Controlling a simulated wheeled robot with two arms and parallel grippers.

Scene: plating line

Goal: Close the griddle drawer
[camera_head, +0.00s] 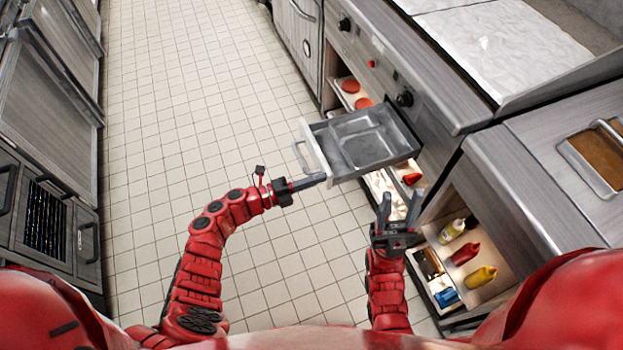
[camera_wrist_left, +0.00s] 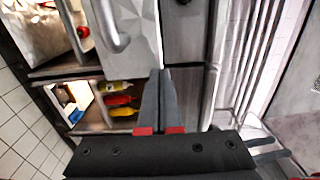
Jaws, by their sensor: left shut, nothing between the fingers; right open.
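The griddle drawer (camera_head: 316,150) is pulled out from under the griddle and looks empty. Its light bar handle (camera_head: 298,157) faces left. My left gripper (camera_head: 324,180) is shut and empty, its fingertips by the near end of the drawer front; I cannot tell if they touch. In the left wrist view, the shut fingers (camera_wrist_left: 158,78) point up, with a curved metal handle (camera_wrist_left: 113,32) to their left, apart from them. My right gripper (camera_head: 398,205) is open and empty, below the drawer's near right corner in the picture.
The griddle (camera_head: 500,45) and its front panel with black knobs stand behind the drawer. An open shelf at right holds a red bottle (camera_head: 465,254) and a yellow bottle (camera_head: 481,275). Tiled floor (camera_head: 200,110) is clear to the left, up to ovens (camera_head: 45,215).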

